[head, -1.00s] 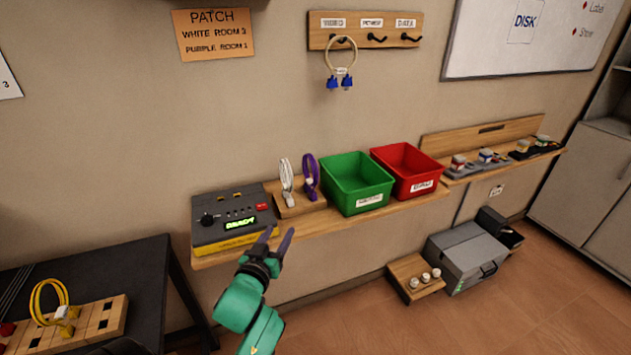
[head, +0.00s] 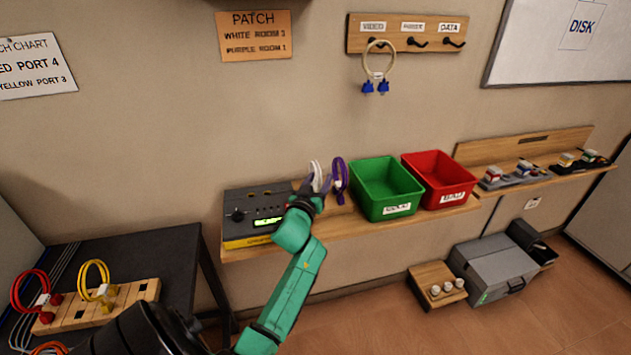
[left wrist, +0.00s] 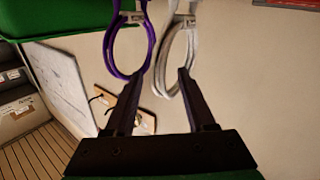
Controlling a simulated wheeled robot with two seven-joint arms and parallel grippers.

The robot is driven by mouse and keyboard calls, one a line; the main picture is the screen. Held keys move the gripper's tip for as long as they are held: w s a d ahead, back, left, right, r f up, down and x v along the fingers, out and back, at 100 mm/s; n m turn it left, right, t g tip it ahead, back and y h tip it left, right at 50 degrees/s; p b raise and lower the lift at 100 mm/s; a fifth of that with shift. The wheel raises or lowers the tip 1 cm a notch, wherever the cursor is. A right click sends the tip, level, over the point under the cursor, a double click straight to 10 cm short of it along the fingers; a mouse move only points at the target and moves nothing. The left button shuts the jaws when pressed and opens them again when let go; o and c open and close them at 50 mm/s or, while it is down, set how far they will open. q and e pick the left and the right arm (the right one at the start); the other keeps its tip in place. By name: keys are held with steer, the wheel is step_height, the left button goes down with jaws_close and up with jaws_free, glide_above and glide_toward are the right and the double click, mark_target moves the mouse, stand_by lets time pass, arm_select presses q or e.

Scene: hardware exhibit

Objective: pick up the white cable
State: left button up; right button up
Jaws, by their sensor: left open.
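The white cable (head: 316,172) is a coiled loop standing upright on the wooden shelf, left of the purple cable (head: 340,178). My left gripper (head: 315,184) is open at the white cable and partly covers it in the head view. In the left wrist view the white cable (left wrist: 186,20) hangs past the open fingertips (left wrist: 159,72), its lower loop between them and nearer the right finger. The purple cable (left wrist: 112,45) is beside the left fingertip, very close to it. I cannot tell whether either finger touches a cable. My right gripper is not in view.
A grey and yellow device (head: 248,217) stands left of the cables. A green bin (head: 385,187) and a red bin (head: 440,178) stand to their right. A cable with blue plugs (head: 375,80) hangs on a wall hook. A dark table (head: 120,245) is at left.

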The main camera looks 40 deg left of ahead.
arm_select(q)
jaws_close()
